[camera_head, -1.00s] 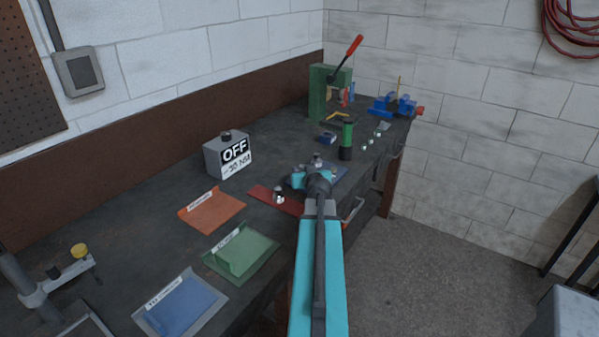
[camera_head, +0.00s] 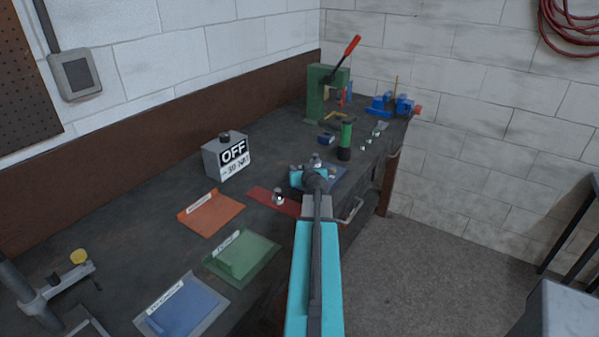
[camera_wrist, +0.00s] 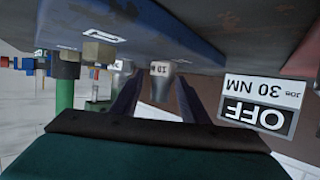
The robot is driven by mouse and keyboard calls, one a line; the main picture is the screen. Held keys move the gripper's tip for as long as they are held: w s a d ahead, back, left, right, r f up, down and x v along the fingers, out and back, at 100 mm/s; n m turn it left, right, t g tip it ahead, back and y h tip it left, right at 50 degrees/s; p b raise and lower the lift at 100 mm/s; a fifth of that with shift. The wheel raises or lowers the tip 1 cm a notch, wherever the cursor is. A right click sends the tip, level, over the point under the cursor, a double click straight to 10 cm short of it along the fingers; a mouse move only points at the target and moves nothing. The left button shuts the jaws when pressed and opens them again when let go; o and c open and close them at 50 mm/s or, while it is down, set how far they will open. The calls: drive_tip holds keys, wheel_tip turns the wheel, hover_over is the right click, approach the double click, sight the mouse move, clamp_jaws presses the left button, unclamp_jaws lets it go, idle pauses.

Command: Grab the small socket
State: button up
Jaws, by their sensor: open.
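A small grey metal socket (camera_wrist: 160,90) with a dark number marking, partly readable as 10, shows in the upside-down wrist view between my fingers. It stands on a blue mat (camera_wrist: 140,22); the mat also shows in the head view (camera_head: 335,184), mostly behind my wrist. My gripper (camera_wrist: 160,78) is open, with one dark finger on each side of the socket in the picture. I cannot tell whether they touch it or how deep it sits between them. Another socket (camera_wrist: 122,68) stands beside it, left in the wrist view.
A red mat (camera_head: 262,193) with a metal piece (camera_head: 278,196) lies left of my gripper. An OFF / 30 NM box (camera_head: 226,157) stands behind it. A green cylinder (camera_head: 346,135), green press (camera_head: 318,92) and blue vise (camera_head: 385,105) stand farther back. Orange (camera_head: 212,213) and green (camera_head: 240,256) trays lie nearer.

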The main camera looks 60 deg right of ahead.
drive_tip(key=shift+x, duration=1.35)
drive_tip(key=shift+r, duration=0.1)
drive_tip(key=shift+c, duration=0.2)
clamp_jaws()
